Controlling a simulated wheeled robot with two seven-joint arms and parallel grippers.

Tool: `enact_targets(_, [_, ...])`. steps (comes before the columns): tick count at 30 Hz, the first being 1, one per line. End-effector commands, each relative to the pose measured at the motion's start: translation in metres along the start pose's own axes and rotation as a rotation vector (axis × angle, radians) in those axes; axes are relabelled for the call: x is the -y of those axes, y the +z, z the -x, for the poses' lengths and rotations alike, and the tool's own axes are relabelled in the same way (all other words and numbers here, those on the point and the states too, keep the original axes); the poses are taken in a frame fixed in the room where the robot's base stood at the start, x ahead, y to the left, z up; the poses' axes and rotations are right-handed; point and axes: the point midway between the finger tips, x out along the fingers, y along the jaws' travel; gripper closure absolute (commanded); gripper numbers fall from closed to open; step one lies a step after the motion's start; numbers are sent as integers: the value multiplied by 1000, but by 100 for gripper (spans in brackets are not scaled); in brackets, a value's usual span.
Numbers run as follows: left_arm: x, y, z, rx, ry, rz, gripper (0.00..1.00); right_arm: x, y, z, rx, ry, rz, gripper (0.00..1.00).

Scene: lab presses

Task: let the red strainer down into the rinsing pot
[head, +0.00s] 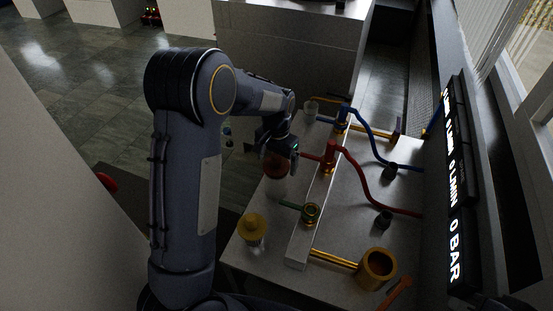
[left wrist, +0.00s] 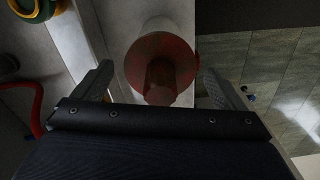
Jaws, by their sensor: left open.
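The red strainer (head: 275,164) is partly hidden under my left gripper (head: 283,146) in the head view. In the left wrist view it is a red disc with a darker red knob (left wrist: 160,80). A pale round body (left wrist: 165,27) shows beyond the disc, and a pale, glassy body (head: 275,187) shows below the red in the head view. I cannot tell whether this is the rinsing pot or how deep the strainer sits. My left gripper is open, with its fingers (left wrist: 160,88) on either side of the knob and gaps visible. My right gripper is out of view.
A yellow-topped clear vessel (head: 252,230) stands near the table's front left. A pale cup (head: 311,110) is at the back. A rail (head: 300,247) with blue, red and green fittings runs alongside. A brass cup (head: 377,268) stands at front right.

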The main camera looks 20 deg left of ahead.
Motion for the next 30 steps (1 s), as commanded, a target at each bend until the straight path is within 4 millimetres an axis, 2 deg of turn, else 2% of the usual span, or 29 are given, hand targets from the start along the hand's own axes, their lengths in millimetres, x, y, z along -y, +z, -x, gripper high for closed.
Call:
enact_targets(8, [0, -1, 11, -3, 0, -1, 8, 1, -1, 1, 0, 0, 0, 100])
enact_targets(21, [0, -1, 99, -5, 0, 0, 8, 0, 0, 0, 0, 0, 0, 100])
enact_targets(25, [0, -1, 115, -3, 0, -1, 8, 0, 0, 0, 0, 0, 0, 100])
enact_targets(30, [0, 0, 123, -1, 0, -1, 8, 0, 0, 0, 0, 0, 0, 100])
